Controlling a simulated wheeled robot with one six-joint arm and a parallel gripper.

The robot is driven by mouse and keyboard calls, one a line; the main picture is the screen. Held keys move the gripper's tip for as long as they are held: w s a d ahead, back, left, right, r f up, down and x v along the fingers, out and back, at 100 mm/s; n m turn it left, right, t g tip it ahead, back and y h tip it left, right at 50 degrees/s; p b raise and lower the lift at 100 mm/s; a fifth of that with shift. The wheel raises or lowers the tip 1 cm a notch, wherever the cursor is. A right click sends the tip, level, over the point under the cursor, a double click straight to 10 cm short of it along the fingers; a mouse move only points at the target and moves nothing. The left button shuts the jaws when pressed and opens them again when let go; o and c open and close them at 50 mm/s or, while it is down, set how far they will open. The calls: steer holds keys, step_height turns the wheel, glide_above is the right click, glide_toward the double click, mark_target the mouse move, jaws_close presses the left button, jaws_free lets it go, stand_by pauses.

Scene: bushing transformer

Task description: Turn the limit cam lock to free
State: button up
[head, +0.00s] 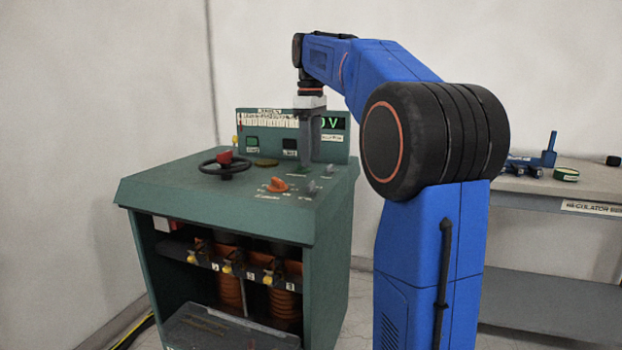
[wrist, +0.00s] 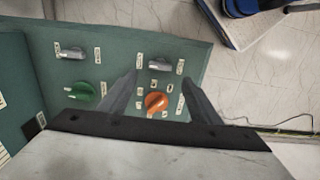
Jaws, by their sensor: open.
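The console's sloping top (head: 215,190) carries an orange knob (head: 277,184), a green knob (head: 303,169) and two grey lever knobs (head: 313,187). Their labels are too small to read, so I cannot tell which is the limit cam lock. In the wrist view the orange knob (wrist: 156,102) and one grey lever (wrist: 160,66) show between my fingers. The green knob (wrist: 82,94) and the other grey lever (wrist: 72,52) lie left of them. My gripper (wrist: 163,78) is open and empty. In the head view my gripper (head: 308,160) points down over the panel's rear right, near the green knob.
An upright meter board (head: 290,125) rises at the back. A side bench (head: 590,185) with blue tools is at the right. Orange coils (head: 285,297) sit in the open cabinet below.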

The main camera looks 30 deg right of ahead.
mark_target(311, 183)
step_height(311, 183, down, 8)
steer(key=shift+r, duration=0.2)
steer(key=c, duration=1)
